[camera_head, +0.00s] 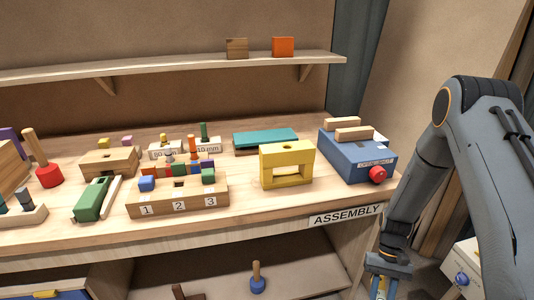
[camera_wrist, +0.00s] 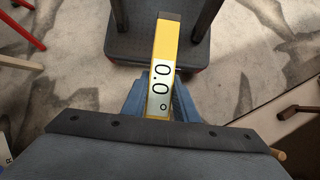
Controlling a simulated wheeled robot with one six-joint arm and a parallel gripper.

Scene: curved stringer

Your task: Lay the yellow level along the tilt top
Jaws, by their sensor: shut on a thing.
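The yellow level (camera_wrist: 167,45) is between the blue fingers of my gripper (camera_wrist: 160,103) in the wrist view. Its display reads 0.0°, and its dark end points away from my wrist. In the head view my gripper (camera_head: 387,280) hangs in front of the bench's right end, low and off the worktop; a little yellow shows there, the rest is cut off. I cannot tell for certain which piece is the tilt top. A teal slab (camera_head: 266,139) lies at the back of the bench, with a dark edge beneath it.
The blue box (camera_head: 350,158) with a red knob (camera_head: 377,174) and two wooden bars is at the bench's right end. A yellow block frame (camera_head: 287,165) and numbered wooden block (camera_head: 180,200) stand left of it. Bare worktop (camera_head: 245,205) shows near the front edge.

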